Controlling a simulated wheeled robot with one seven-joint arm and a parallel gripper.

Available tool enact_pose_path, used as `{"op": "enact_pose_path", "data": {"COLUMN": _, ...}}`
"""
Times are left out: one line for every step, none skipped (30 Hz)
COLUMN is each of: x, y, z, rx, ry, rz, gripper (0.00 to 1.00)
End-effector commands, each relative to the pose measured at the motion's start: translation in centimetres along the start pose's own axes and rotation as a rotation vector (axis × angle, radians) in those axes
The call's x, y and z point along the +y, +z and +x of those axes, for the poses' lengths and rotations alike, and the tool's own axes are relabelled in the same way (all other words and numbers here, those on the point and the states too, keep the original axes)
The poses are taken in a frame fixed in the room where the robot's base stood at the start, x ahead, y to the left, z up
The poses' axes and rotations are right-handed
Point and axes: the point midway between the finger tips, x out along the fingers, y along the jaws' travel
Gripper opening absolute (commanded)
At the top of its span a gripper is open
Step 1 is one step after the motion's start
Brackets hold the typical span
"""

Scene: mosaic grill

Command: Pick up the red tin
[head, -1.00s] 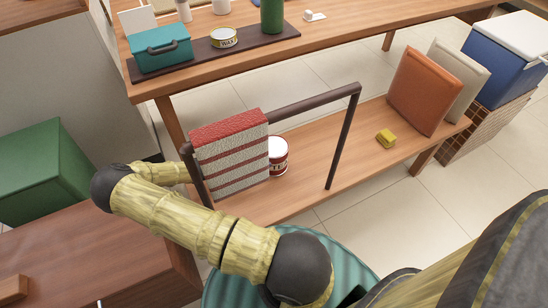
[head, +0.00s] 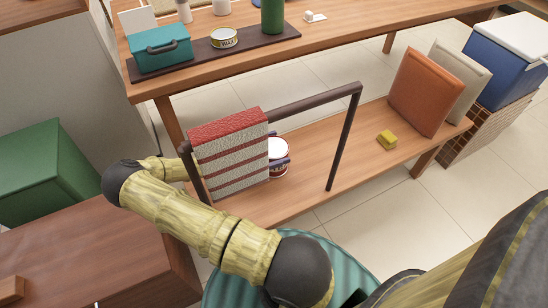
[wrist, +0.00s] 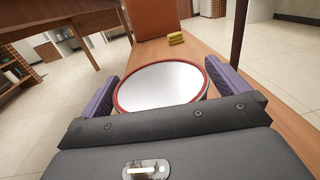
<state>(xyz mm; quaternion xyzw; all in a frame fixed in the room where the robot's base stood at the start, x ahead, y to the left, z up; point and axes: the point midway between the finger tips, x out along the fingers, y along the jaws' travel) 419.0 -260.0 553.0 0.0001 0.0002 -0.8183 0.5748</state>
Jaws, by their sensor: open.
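The red tin (head: 280,146) stands on the low wooden bench, partly hidden behind the striped cloth in the head view. It has a white top and a red and white side. In the wrist view the tin (wrist: 160,84) shows its pale round top with a red rim. My gripper (wrist: 162,73) is open, with one purple finger on each side of the tin. Whether the fingers touch it I cannot tell. In the head view the cloth hides most of my gripper; a dark finger piece shows against the tin.
The red and white striped cloth (head: 228,155) hangs on a dark rail (head: 315,101) beside my arm. A yellow sponge (head: 387,140) and an orange cushion (head: 424,91) are farther right on the bench (head: 350,157). The bench between rail and sponge is clear.

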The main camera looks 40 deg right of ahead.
Motion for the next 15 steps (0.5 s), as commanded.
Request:
{"op": "enact_pose_path", "data": {"x": -0.01, "y": 0.01, "z": 0.04, "rx": 0.0, "ry": -0.001, "rz": 0.0, "gripper": 1.0}}
{"op": "enact_pose_path", "data": {"x": -0.01, "y": 0.01, "z": 0.05, "rx": 0.0, "ry": -0.001, "rz": 0.0, "gripper": 1.0}}
{"op": "enact_pose_path", "data": {"x": -0.01, "y": 0.01, "z": 0.06, "rx": 0.0, "ry": -0.002, "rz": 0.0, "gripper": 1.0}}
{"op": "enact_pose_path", "data": {"x": -0.01, "y": 0.01, "z": 0.06, "rx": 0.0, "ry": -0.002, "rz": 0.0, "gripper": 1.0}}
{"op": "enact_pose_path", "data": {"x": -0.01, "y": 0.01, "z": 0.06, "rx": 0.0, "ry": -0.002, "rz": 0.0, "gripper": 1.0}}
{"op": "enact_pose_path", "data": {"x": -0.01, "y": 0.01, "z": 0.05, "rx": 0.0, "ry": -0.001, "rz": 0.0, "gripper": 1.0}}
{"op": "enact_pose_path", "data": {"x": -0.01, "y": 0.01, "z": 0.04, "rx": 0.0, "ry": -0.001, "rz": 0.0, "gripper": 1.0}}
{"op": "enact_pose_path", "data": {"x": 0.0, "y": 0.01, "z": 0.03, "rx": -0.001, "ry": -0.001, "rz": 0.0, "gripper": 1.0}}
{"op": "enact_pose_path", "data": {"x": 0.0, "y": 0.01, "z": 0.02, "rx": -0.001, "ry": -0.001, "rz": 0.0, "gripper": 1.0}}
{"op": "enact_pose_path", "data": {"x": 0.0, "y": 0.01, "z": 0.01, "rx": -0.001, "ry": -0.001, "rz": 0.0, "gripper": 1.0}}
{"op": "enact_pose_path", "data": {"x": 0.0, "y": 0.01, "z": 0.0, "rx": -0.001, "ry": -0.001, "rz": 0.0, "gripper": 1.0}}
{"op": "enact_pose_path", "data": {"x": 0.01, "y": 0.01, "z": -0.01, "rx": -0.001, "ry": 0.0, "rz": 0.0, "gripper": 0.92}}
{"op": "enact_pose_path", "data": {"x": 0.01, "y": 0.01, "z": -0.02, "rx": -0.001, "ry": 0.0, "rz": 0.0, "gripper": 0.86}}
{"op": "enact_pose_path", "data": {"x": 0.01, "y": 0.01, "z": -0.03, "rx": -0.001, "ry": 0.0, "rz": 0.0, "gripper": 0.8}}
{"op": "enact_pose_path", "data": {"x": 0.01, "y": 0.01, "z": -0.04, "rx": 0.0, "ry": 0.0, "rz": 0.0, "gripper": 0.72}}
